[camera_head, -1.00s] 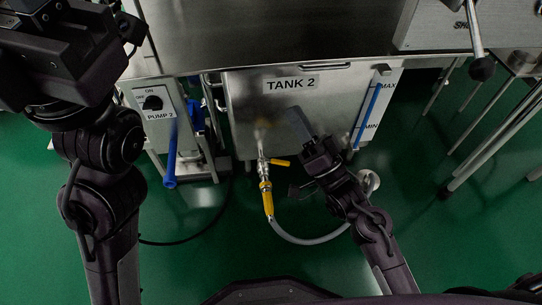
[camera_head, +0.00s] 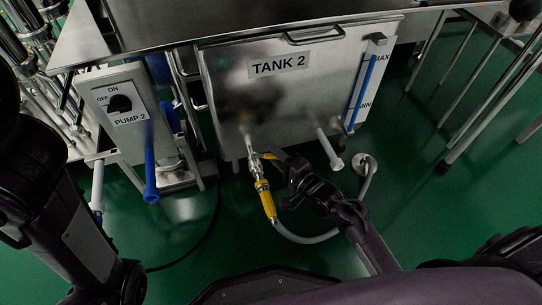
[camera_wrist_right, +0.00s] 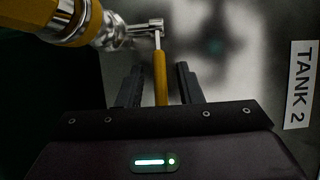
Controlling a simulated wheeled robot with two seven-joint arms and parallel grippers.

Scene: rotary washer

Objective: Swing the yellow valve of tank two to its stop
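The valve (camera_head: 255,164) is a silver fitting low on the front of tank two (camera_head: 290,92), with a short yellow lever (camera_head: 271,156) pointing right. In the right wrist view, the lever (camera_wrist_right: 160,76) runs from the silver fitting down between my two dark fingers. My right gripper (camera_head: 282,160) is at the lever in the head view. In the wrist view the right gripper (camera_wrist_right: 158,80) is open around the lever, with a gap on each side. The fingers hide part of the lever in the head view. My left arm is at the left edge; its gripper is not in view.
A yellow coupling (camera_head: 266,200) and grey hose (camera_head: 310,239) hang below the valve. The pump 2 box (camera_head: 118,98) and a blue handle (camera_head: 150,165) stand left. A white pipe (camera_head: 329,148) sticks out right of the valve. Green floor lies open in front.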

